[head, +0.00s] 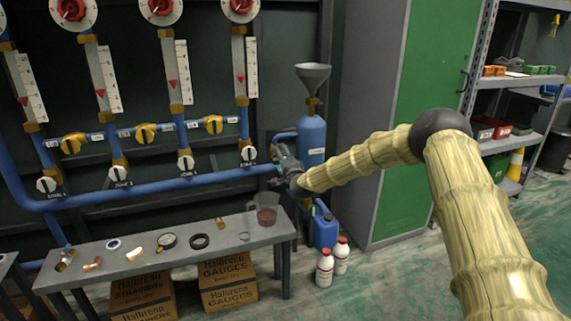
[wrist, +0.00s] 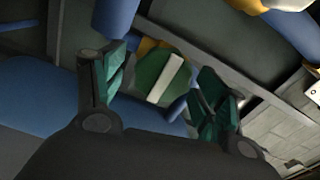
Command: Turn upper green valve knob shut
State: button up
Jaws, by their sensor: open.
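A round green valve knob (wrist: 148,68) with a white bar across its face shows in the wrist view, with a yellow fitting (wrist: 146,46) behind it and blue pipework around it. The white bar is tilted, leaning to the right at its top. My gripper (head: 284,166) is at the right end of the blue pipe run in the head view, beside the blue cylinder. In the wrist view its open fingers stand on either side of the knob, and contact cannot be told. The knob is hidden behind my gripper in the head view.
A blue cylinder (head: 311,140) with a grey funnel (head: 312,74) stands just behind my gripper. A grey bench (head: 215,242) with a measuring jug (head: 266,209) and small fittings lies below. A blue canister (head: 325,230) and white bottles (head: 325,268) stand on the floor; a green cabinet (head: 430,100) is at right.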

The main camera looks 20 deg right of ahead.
jog(key=s, duration=1.1)
jog(key=shift+s+d, duration=0.2)
jog(key=shift+s, duration=0.15)
